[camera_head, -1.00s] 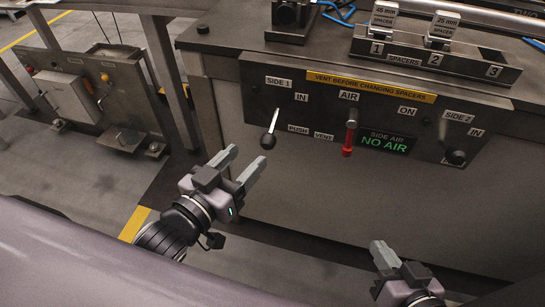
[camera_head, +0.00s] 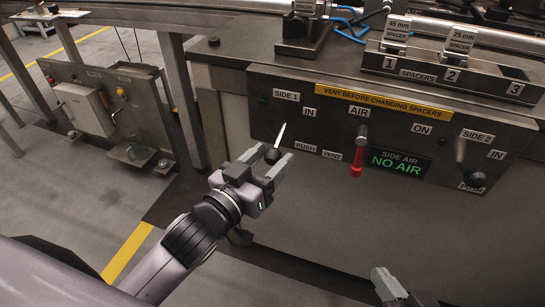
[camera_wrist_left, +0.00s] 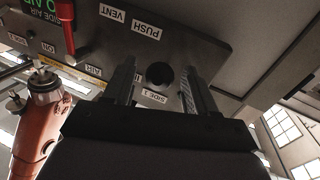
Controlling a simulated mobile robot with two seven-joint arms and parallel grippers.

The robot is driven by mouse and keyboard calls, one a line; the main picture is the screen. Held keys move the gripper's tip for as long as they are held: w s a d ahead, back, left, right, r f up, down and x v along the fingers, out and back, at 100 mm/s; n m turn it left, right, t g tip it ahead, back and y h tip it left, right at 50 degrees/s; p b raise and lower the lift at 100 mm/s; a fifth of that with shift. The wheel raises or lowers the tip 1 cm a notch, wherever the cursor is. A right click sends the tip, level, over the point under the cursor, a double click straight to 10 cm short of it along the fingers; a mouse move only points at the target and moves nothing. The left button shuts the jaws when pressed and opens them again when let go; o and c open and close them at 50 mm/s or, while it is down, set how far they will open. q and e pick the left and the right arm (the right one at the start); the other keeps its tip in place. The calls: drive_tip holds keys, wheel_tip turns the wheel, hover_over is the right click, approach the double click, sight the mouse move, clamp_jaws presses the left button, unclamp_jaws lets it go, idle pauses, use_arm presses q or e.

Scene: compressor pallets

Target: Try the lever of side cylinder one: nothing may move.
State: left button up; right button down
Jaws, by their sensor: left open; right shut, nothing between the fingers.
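The side 1 lever (camera_head: 281,134) is a pale rod with a black knob, on the front panel under the SIDE 1 label. It points down and slightly left, towards PUSH. My left gripper (camera_head: 274,157) is open with its fingers on either side of the knob. In the left wrist view the knob (camera_wrist_left: 159,74) sits between the two fingers, with a gap to each. My right gripper (camera_head: 388,286) is shut and empty at the bottom edge, partly cut off.
The red air lever (camera_head: 357,159) hangs down beside a green NO AIR display (camera_head: 397,163). The side 2 lever's knob (camera_head: 478,178) is at the right. A spacer rack (camera_head: 430,72) stands on the bench above. Open floor lies at lower left.

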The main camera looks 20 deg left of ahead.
use_arm(q)
drive_tip(key=shift+w+d, duration=0.2)
drive_tip(key=shift+w, duration=0.4)
